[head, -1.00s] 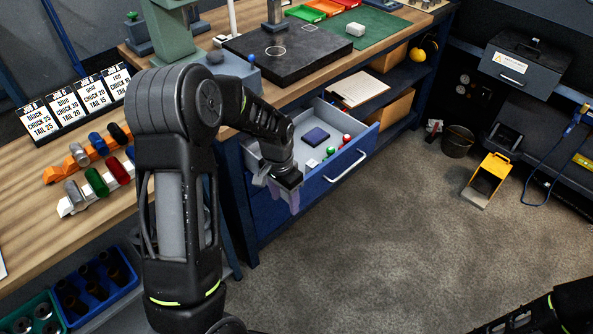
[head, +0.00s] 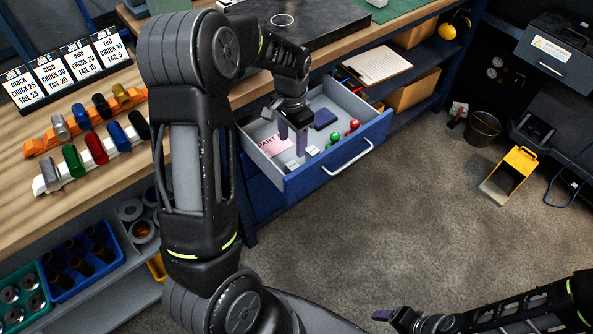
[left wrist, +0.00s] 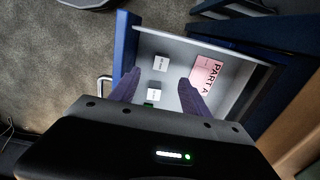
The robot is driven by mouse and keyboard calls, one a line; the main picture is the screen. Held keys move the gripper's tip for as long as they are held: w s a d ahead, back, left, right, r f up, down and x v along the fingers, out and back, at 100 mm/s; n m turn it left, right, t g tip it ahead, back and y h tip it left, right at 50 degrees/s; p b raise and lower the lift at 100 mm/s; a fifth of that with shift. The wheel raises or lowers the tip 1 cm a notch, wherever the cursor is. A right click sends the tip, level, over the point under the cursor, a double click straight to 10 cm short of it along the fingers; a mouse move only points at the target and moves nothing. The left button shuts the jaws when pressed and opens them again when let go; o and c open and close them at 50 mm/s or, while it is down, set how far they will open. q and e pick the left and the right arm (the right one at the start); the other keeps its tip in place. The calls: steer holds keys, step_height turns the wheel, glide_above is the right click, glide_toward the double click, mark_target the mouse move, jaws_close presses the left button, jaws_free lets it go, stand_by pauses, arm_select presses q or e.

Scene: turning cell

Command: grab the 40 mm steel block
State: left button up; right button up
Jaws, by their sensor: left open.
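Two small pale blocks with labels lie in the open drawer (head: 372,138); the print is too small to tell which is the 40 mm steel block. In the head view one block (head: 291,165) is nearer the drawer front and the other (head: 312,150) is by the green piece. The left wrist view shows a block (left wrist: 160,63) beyond the fingertips and a block (left wrist: 153,95) between the fingers in the picture. My left gripper (head: 292,140) is open and empty above the drawer; its fingers (left wrist: 160,82) point down into it. My right gripper (head: 390,317) is low at the bottom, its opening unclear.
The drawer walls stand close around the left fingers. The bench (head: 150,178) bears coloured parts on racks.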

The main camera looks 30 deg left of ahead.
mark_target(293, 165)
arm_select(q)
step_height(293, 165, down, 4)
steer(key=b, duration=0.2)
steer(key=shift+w+b, duration=0.15)
steer(key=shift+b, duration=0.2)
steer(key=shift+r, duration=0.1)
arm_select(e)
steer(key=f, duration=0.3)
steer(key=shift+w+a+f, duration=0.1)
steer(key=shift+w+f, duration=0.15)
steer(key=shift+w, duration=0.05)
arm_select(q)
steer(key=shift+f, duration=1.3)
arm_select(e)
steer(key=shift+r, duration=0.15)
arm_select(q)
step_height(293, 165, down, 5)
steer(key=shift+a+f+p, duration=0.1)
steer(key=shift+p, duration=0.6)
arm_select(e)
steer(key=shift+r, duration=0.5)
